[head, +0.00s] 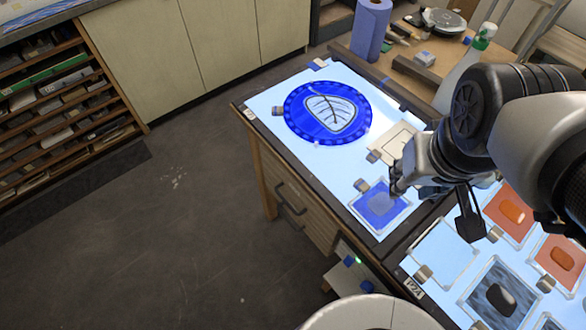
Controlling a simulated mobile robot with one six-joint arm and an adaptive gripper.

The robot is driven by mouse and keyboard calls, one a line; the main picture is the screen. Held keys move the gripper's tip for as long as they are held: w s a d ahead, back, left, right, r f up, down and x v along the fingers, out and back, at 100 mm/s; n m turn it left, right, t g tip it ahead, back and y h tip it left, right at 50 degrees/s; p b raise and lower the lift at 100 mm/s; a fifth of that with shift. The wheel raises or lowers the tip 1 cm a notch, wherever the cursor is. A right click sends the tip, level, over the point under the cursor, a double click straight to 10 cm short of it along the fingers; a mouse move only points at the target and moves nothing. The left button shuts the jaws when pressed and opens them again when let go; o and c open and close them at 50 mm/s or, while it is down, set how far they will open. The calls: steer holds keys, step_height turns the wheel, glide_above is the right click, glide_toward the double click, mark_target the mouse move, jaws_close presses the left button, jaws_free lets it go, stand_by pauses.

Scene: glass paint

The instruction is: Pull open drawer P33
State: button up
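Below the lit table is a wooden drawer front (309,223) with dark bar handles (290,206) on its left-facing side. It looks closed. I cannot read a P33 label on it. My gripper (396,186) is above the lit tabletop, by a square blue glass piece (380,208), well to the right of the handles and apart from them. The fingers are small and partly hidden by my wrist, so I cannot tell whether they are open or touching the blue piece.
A round blue panel with a leaf (328,112) lies on the light table. Framed orange and dark glass pieces (512,208) lie at right, near a P24 tag (412,288). A paper roll (370,30) and green-topped bottle (482,42) stand behind. The floor (180,230) at left is clear.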

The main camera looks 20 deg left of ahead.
steer(key=w+a+f+n+g, duration=0.1)
steer(key=w+a+f+n, duration=0.2)
steer(key=w+a+f, duration=0.4)
steer(key=n+h, duration=0.1)
steer(key=n, duration=0.5)
glide_above(287, 202)
steer(key=s+a, duration=0.2)
steer(key=s, duration=0.1)
steer(key=s+a+f+x, duration=0.1)
steer(key=s+x, duration=0.2)
steer(key=x, duration=1.2)
steer(key=shift+g, duration=0.4)
steer(key=f+b, duration=0.1)
steer(key=f, duration=0.4)
steer(key=w+d+f+b, duration=0.1)
steer(key=f+b, duration=0.1)
steer(key=f, duration=0.4)
steer(key=w+f+b, duration=0.1)
steer(key=f+b, duration=0.1)
steer(key=f, duration=0.4)
steer(key=shift+w+d, duration=0.1)
steer(key=shift+d, duration=0.2)
steer(key=shift+r, duration=0.1)
jaws_close()
